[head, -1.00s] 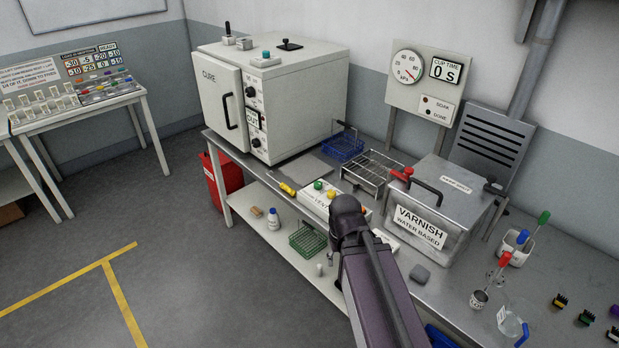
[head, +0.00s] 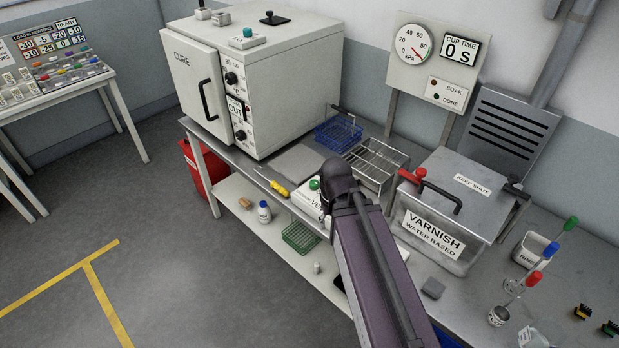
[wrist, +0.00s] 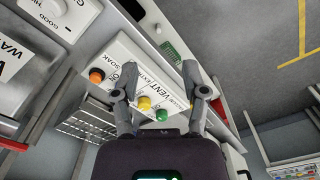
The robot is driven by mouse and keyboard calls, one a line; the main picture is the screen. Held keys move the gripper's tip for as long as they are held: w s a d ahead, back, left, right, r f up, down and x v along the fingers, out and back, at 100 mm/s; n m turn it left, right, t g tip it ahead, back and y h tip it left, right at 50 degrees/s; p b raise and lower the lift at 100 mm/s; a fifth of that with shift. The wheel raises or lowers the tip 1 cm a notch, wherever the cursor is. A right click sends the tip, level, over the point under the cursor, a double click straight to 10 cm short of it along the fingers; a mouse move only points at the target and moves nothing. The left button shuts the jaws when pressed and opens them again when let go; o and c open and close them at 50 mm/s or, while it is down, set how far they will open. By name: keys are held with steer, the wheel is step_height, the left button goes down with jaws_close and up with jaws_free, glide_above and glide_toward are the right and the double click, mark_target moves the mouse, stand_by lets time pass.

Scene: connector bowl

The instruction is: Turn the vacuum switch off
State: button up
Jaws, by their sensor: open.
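A white control box (wrist: 150,75) on the bench carries an orange knob (wrist: 96,76), a yellow knob (wrist: 144,103) and a green knob (wrist: 162,115). Its printed labels include VENT and SOAK; the small one near the green end seems to read VACUUM. The box (head: 308,202) also shows in the head view, with the green knob (head: 314,184) visible and the rest behind my arm. My gripper (wrist: 160,72) is open above the box, its fingers spread on either side of the yellow and green knobs. I see nothing between the fingertips. Contact with the box cannot be told.
A cure oven (head: 255,80) stands left of the box. A wire rack (head: 376,163), blue basket (head: 338,133) and steel varnish tank (head: 455,210) stand near it. A yellow-handled tool (head: 275,185) lies by the bench edge. The gauge panel (head: 435,65) hangs behind.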

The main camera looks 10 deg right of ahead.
steer(key=shift+w+d, duration=0.1)
steer(key=shift+w, duration=0.15)
steer(key=o, duration=0.4)
steer(key=shift+w, duration=0.1)
steer(key=m, duration=1.1)
glide_above(314, 182)
steer(key=shift+r, duration=0.1)
step_height(314, 182, down, 14)
steer(key=b, duration=1.3)
steer(key=shift+b, duration=0.3)
